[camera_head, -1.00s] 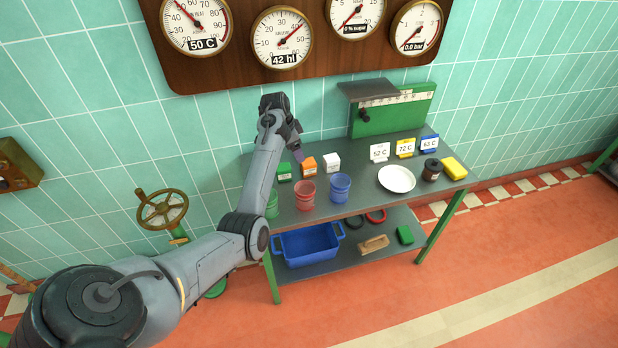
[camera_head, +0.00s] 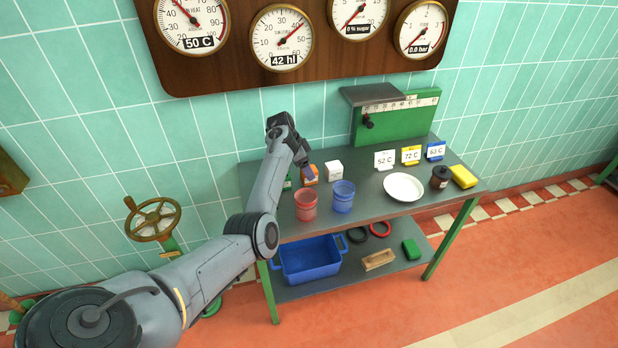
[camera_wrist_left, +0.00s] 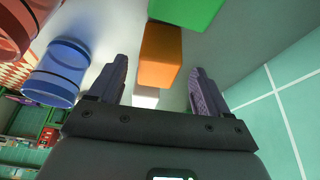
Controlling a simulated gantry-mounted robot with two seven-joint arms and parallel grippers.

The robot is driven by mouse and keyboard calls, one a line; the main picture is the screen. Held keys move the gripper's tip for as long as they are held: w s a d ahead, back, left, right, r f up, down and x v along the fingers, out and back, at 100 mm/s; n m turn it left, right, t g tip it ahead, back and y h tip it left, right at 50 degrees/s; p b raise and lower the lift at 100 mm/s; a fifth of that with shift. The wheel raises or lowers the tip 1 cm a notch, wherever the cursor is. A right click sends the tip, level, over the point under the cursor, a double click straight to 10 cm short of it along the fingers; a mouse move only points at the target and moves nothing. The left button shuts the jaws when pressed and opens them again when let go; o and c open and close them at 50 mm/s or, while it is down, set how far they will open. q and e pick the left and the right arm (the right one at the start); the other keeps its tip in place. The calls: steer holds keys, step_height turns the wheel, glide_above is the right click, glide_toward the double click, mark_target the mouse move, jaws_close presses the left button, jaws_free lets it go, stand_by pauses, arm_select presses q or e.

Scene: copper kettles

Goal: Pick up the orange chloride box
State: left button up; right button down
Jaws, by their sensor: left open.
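The orange box (camera_head: 311,173) stands at the back left of the metal table, between a green box and a white box, partly hidden by my left gripper (camera_head: 306,172). In the left wrist view the orange box (camera_wrist_left: 160,52) appears centred between the two spread fingers of my left gripper (camera_wrist_left: 158,68). The gripper is open with nothing held. I cannot tell how far the fingertips reach down beside the box. My right gripper is not in view.
The green box (camera_wrist_left: 186,9) and white box (camera_head: 333,171) flank the orange one closely. A red cup (camera_head: 306,206) and a blue cup (camera_head: 343,197) stand in front. A white plate (camera_head: 403,187) and number cards are further right. The tiled wall (camera_wrist_left: 290,95) is behind.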

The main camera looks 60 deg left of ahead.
mark_target(306, 182)
arm_select(q)
steer(key=b+x, duration=0.1)
steer(key=x, duration=0.3)
steer(key=shift+d+f+b, duration=0.1)
steer(key=shift+f+b, duration=0.15)
steer(key=shift+b, duration=0.15)
steer(key=shift+c, duration=0.4)
steer(key=c, duration=1.1)
steer(key=shift+r, duration=0.15)
